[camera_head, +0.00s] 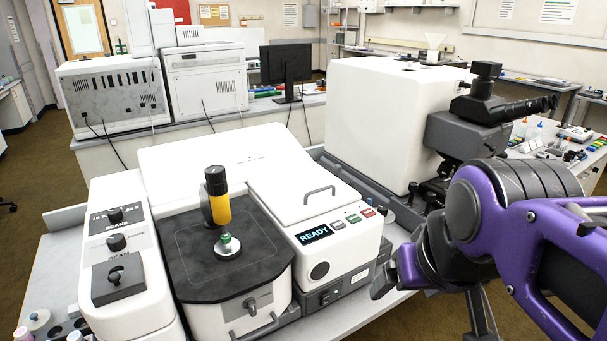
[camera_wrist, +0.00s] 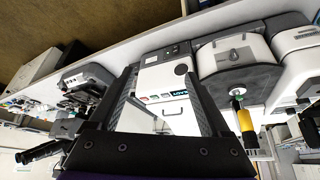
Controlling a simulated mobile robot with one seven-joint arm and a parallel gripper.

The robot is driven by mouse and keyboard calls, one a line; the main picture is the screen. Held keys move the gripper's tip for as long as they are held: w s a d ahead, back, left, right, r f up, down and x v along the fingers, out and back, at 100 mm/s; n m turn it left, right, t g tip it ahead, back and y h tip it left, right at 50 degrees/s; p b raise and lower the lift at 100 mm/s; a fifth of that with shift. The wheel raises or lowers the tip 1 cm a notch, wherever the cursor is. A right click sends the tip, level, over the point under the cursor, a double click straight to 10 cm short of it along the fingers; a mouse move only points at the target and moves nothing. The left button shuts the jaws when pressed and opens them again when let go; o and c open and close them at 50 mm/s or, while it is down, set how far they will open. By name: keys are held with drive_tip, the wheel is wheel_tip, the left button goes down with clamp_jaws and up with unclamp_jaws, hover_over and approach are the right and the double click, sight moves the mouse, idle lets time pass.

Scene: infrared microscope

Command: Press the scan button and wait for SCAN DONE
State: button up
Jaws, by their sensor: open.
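The microscope's front panel has a dark display (camera_head: 313,234) that reads READY. To its right is a row of three small buttons: a greyish one (camera_head: 338,225), a green one (camera_head: 353,218) and a red one (camera_head: 368,212). Their labels are too small to read, so I cannot tell which is the scan button. The wrist view also shows the display (camera_wrist: 180,93), upside down, and the button row (camera_wrist: 153,97) between my fingers. My gripper (camera_head: 398,262) is open and empty, right of the panel and apart from it.
A yellow and black cylinder (camera_head: 219,207) stands on the dark stage plate (camera_head: 187,262). A grey lid handle (camera_head: 319,194) rises behind the buttons. A large white housing (camera_head: 375,125) with a dark eyepiece unit (camera_head: 484,105) stands behind my arm. A knob unit (camera_head: 118,278) is at left.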

clamp_jaws()
idle(1.6)
